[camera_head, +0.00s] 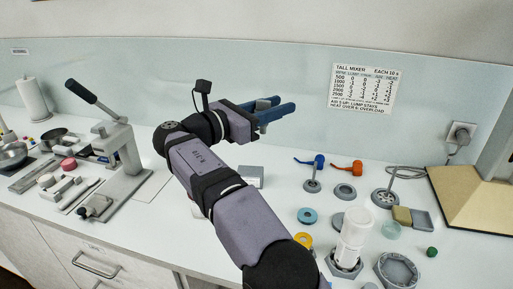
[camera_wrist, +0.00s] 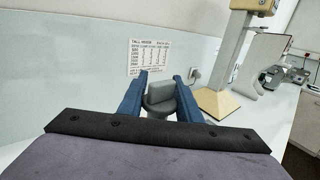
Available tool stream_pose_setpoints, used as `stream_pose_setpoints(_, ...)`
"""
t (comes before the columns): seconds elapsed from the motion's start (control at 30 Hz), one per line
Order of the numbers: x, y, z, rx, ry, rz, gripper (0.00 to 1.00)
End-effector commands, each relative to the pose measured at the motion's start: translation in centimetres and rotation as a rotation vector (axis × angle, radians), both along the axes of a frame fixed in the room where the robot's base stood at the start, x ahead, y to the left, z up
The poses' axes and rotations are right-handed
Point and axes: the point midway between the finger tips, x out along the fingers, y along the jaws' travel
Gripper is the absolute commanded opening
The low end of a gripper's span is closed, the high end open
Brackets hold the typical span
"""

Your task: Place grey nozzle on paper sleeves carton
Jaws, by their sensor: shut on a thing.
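My gripper (camera_head: 283,110) is raised above the back of the counter, in front of the wall, its blue fingers pointing right. In the wrist view my gripper (camera_wrist: 160,88) is shut on the grey nozzle (camera_wrist: 160,98), which sits between the two blue fingers. A small grey and white box (camera_head: 251,176) stands on the counter below my gripper, partly covered by my arm. It may be the paper sleeves carton; I cannot read a label. The nozzle is well above it and apart from it.
Several rings and two stands with a blue piece (camera_head: 319,160) and a red piece (camera_head: 347,168) lie to the right. A white cylinder (camera_head: 354,232) stands near the front. A lever press (camera_head: 115,150) is at left. A beige-based machine (camera_head: 470,200) is at far right.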

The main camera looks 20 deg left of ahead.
Motion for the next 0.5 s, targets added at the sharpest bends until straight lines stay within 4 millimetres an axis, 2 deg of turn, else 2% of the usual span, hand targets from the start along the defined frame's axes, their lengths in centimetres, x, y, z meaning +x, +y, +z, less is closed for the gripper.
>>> stream_pose_setpoints(0.17, 1.9, -4.2, 0.9, 0.000, 0.000, -0.078, 0.10)
stream_pose_setpoints(0.4, 4.6, -9.9, 0.2, -0.002, 0.002, -0.175, 0.10)
stream_pose_setpoints(0.5, 6.7, -10.8, -0.1, -0.002, 0.001, -0.142, 0.10)
